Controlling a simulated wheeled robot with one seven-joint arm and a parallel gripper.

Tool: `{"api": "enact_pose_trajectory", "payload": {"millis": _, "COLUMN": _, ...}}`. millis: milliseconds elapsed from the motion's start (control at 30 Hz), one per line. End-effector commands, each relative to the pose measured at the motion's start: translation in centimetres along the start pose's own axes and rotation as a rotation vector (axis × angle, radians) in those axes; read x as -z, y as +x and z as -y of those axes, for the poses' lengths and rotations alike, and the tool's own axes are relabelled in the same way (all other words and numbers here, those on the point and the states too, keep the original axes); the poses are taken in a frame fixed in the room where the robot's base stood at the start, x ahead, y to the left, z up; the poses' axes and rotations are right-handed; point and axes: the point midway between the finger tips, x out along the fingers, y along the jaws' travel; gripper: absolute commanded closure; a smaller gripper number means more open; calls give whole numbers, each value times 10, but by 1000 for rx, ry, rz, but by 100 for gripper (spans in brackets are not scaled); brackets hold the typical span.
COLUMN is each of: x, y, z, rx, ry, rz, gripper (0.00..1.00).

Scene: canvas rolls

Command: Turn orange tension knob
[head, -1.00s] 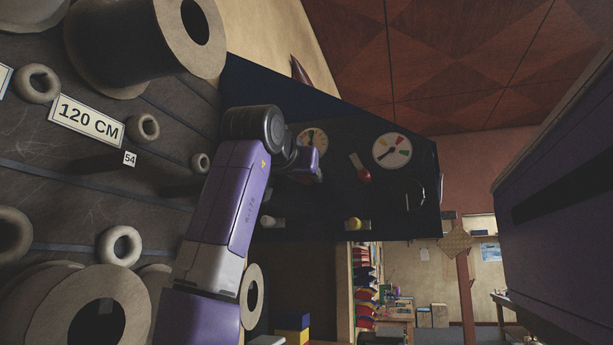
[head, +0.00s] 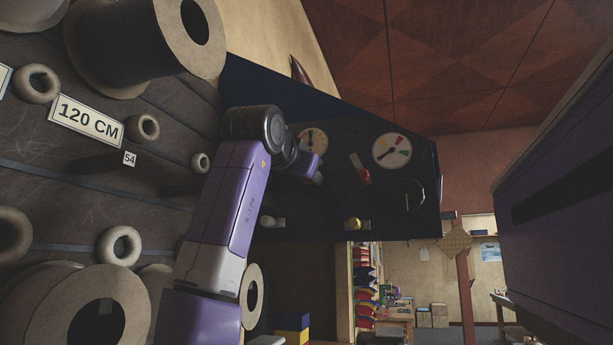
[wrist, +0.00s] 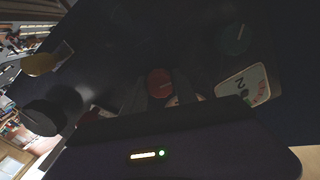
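A red-orange round knob (wrist: 159,82) with a pale line on its face shows in the wrist view on the dark panel. It sits ahead of my gripper (wrist: 160,94), whose dark fingers stand apart, one on each side of it. Whether they touch it is too dark to tell. In the head view my gripper (head: 318,172) is beside the panel (head: 335,190). The red-orange knob cannot be made out clearly there, and the arm's end hides part of the panel.
The panel also bears a dial with coloured sectors (head: 391,151), a paler gauge (head: 313,140), a red-tipped lever (head: 364,174), a yellow knob (head: 354,224) and a white one (head: 268,222). A green knob (wrist: 235,38) shows in the wrist view. Rolls (head: 105,315) crowd the left.

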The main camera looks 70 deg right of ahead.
Motion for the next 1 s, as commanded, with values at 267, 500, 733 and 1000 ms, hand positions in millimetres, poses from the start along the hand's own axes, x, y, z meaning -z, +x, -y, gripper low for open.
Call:
{"api": "enact_pose_trajectory", "payload": {"millis": 267, "x": 0, "y": 0, "z": 0, "rx": 0, "ry": -1, "rz": 0, "gripper": 44}}
{"api": "enact_pose_trajectory", "payload": {"millis": 500, "x": -1, "y": -6, "z": 0, "rx": 1, "ry": -1, "rz": 0, "gripper": 44}}
{"api": "enact_pose_trajectory", "payload": {"millis": 733, "x": -3, "y": -42, "z": 0, "rx": 3, "ry": 0, "rz": -1, "gripper": 44}}
{"api": "enact_pose_trajectory", "payload": {"millis": 1000, "x": -2, "y": -74, "z": 0, "rx": 1, "ry": -1, "rz": 1, "gripper": 44}}
